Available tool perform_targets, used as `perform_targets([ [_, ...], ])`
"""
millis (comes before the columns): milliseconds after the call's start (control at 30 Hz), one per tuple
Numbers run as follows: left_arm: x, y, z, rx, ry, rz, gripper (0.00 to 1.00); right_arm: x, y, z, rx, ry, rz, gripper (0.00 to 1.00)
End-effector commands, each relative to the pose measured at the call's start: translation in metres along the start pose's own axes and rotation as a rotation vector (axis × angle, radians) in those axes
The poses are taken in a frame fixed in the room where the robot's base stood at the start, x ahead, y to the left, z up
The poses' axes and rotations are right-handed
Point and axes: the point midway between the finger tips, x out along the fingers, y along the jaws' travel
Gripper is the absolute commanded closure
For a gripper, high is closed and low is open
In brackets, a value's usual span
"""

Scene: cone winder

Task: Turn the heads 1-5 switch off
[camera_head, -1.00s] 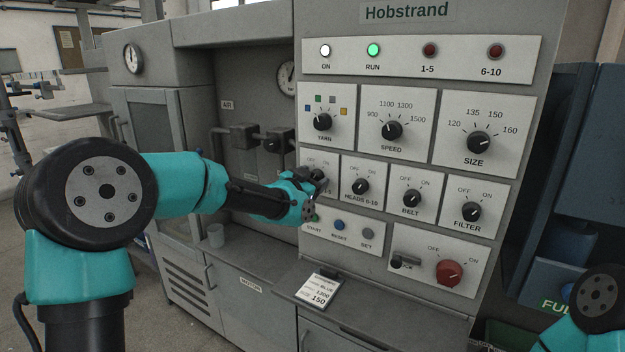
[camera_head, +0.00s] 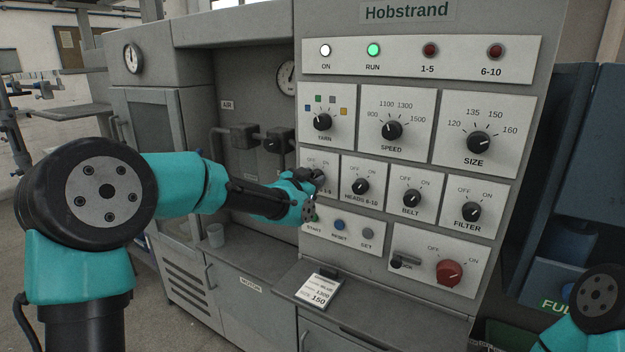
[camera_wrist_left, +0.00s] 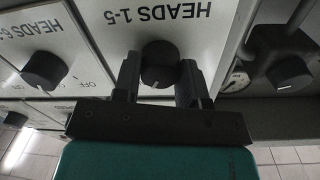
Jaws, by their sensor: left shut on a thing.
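The heads 1-5 switch (camera_wrist_left: 158,66) is a black round knob on a white panel plate, seen upside down in the left wrist view. My left gripper (camera_wrist_left: 159,82) has one finger on each side of the knob and is shut on it. The knob's pale pointer mark faces the gripper body; the OFF and ON labels there are hidden by the gripper. In the head view, my left gripper (camera_head: 318,180) is at the panel and covers most of this knob. My right gripper is out of view; only part of that arm shows at the lower right.
The heads 6-10 knob (camera_head: 360,187) sits close beside, with the yarn knob (camera_head: 322,122) above and the start, reset and set buttons (camera_head: 340,226) below. The run lamp (camera_head: 373,50) glows green; the 1-5 lamp (camera_head: 429,50) is dark red. A card (camera_head: 319,290) lies on the ledge.

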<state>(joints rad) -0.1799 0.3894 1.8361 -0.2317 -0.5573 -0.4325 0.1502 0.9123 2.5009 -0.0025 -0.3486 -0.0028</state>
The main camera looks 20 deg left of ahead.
Motion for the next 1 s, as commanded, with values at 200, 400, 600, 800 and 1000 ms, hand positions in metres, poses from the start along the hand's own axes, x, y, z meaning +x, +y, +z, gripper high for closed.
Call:
perform_targets([
  [200, 0.0001, -0.0001, -0.0001, -0.066, 0.004, 0.000, 0.85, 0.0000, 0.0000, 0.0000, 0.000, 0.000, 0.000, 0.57],
  [400, 0.0002, -0.0002, -0.0001, -0.188, 0.011, -0.002, 0.85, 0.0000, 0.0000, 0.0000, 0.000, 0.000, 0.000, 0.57],
  [600, 0.0002, -0.0004, 0.0002, -0.359, 0.018, -0.004, 0.85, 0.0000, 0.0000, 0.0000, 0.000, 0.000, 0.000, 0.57],
  [800, 0.0002, -0.0006, 0.0003, -0.548, 0.027, -0.006, 0.85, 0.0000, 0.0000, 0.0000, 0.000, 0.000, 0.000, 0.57],
  [1000, 0.0003, -0.0006, 0.0004, -0.734, 0.036, -0.009, 0.85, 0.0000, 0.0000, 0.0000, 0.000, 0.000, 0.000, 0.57],
])
